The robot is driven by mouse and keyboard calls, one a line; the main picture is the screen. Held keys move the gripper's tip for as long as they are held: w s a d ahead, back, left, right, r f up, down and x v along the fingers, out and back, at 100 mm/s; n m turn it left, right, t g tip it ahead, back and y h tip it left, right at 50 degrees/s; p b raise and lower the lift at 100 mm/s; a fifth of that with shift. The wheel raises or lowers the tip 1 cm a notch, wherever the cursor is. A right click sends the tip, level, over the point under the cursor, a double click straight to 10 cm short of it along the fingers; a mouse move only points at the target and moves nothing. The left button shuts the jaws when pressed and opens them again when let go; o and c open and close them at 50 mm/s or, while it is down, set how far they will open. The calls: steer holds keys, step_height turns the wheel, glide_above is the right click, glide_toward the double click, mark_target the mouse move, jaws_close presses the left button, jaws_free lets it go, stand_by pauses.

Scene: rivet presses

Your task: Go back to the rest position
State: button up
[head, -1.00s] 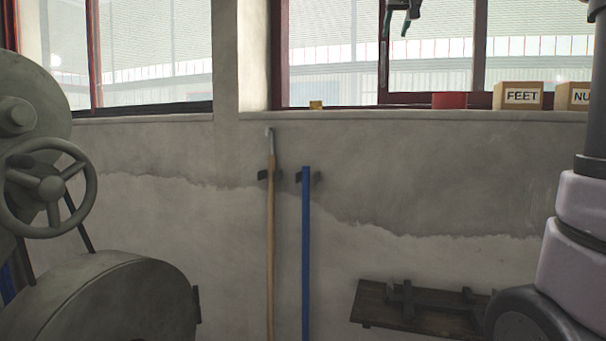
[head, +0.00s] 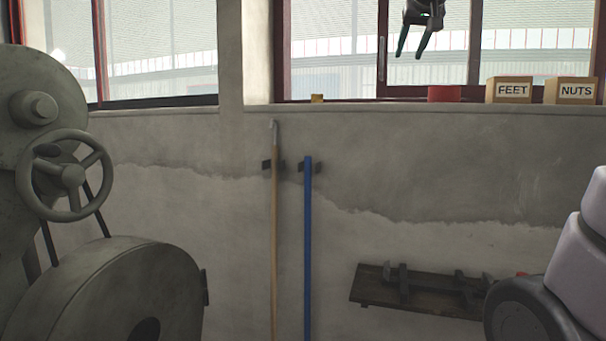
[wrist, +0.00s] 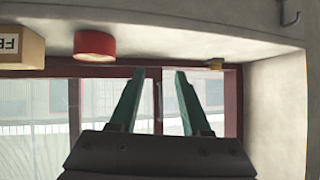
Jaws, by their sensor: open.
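My gripper (head: 411,55) hangs at the top of the head view, in front of the window. Its two greenish fingers point down and stand apart, with nothing between them. In the wrist view the gripper (wrist: 160,75) is also open and empty, and the picture is upside down. The fingertips lie over the window, between a red round tin (wrist: 95,45) and a small yellow block (wrist: 215,64) on the sill.
A grey machine with a handwheel (head: 64,176) stands at the left. The sill bears a FEET box (head: 510,90) and a NUTS box (head: 572,91). A dark shelf (head: 385,290) is low at right.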

steer(key=s+a+f+m+g+y, duration=0.1)
steer(key=s+f+g, duration=0.3)
steer(key=s+f, duration=1.7)
step_height(320, 180, down, 5)
steer(key=shift+s+r+m+y, duration=0.25)
steer(key=shift+m+y, duration=0.35)
steer(key=shift+y, duration=0.3)
steer(key=shift+a, duration=0.1)
